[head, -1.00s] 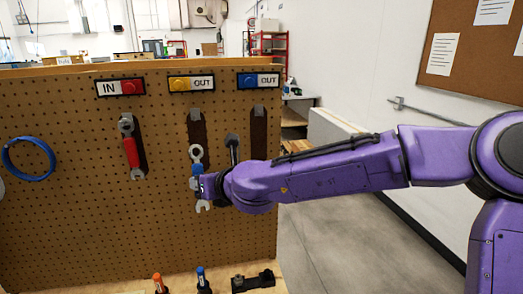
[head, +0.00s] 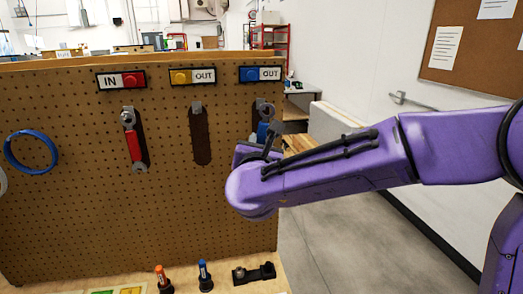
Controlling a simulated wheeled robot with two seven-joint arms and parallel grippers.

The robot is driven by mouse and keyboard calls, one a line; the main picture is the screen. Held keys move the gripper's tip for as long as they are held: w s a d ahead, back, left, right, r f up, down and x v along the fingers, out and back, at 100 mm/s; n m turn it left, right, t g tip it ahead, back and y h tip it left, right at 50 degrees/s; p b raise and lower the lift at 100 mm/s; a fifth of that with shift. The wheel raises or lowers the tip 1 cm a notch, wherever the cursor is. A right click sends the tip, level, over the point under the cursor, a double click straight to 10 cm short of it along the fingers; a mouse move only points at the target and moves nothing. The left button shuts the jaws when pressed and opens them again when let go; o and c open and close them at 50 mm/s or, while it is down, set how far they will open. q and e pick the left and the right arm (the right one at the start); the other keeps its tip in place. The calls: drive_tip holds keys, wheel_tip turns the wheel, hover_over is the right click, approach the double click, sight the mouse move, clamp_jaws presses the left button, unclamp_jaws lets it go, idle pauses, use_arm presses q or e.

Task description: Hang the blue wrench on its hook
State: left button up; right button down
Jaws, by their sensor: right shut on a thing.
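The blue wrench (head: 263,130) is upright at the right side of the pegboard, its ring end up and its lower part hidden by my right arm. My right gripper (head: 258,150) is shut on it; the fingertips are mostly hidden behind the wrist. The wrench's ring is close to the hook (head: 259,102) under the blue OUT label (head: 259,76), slightly right of and below it. I cannot tell whether the ring is around the hook or in front of it. The dark wrench outline there is mostly covered. My left gripper is not in view.
A red wrench (head: 133,145) hangs under the red IN label (head: 121,80). The hook under the yellow OUT label (head: 193,77) is empty. A blue ring (head: 30,150) hangs at left. Orange and blue-topped tools (head: 204,277) stand below the pegboard (head: 90,220).

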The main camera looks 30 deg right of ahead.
drive_tip(key=shift+x, duration=1)
drive_tip(key=shift+w+d+f+b, duration=0.15)
drive_tip(key=shift+w+f, duration=0.15)
drive_tip(key=shift+w, duration=0.55)
drive_tip(key=shift+w+d+f+b, duration=0.15)
drive_tip(key=shift+w+f, duration=0.1)
drive_tip(key=shift+w, duration=0.6)
drive_tip(key=shift+w+d+f+b, duration=0.15)
drive_tip(key=shift+w+f, duration=0.15)
drive_tip(key=shift+w, duration=0.6)
drive_tip(key=shift+r, duration=0.1)
drive_tip(key=c, duration=0.8)
unclamp_jaws()
drive_tip(key=shift+s, duration=0.1)
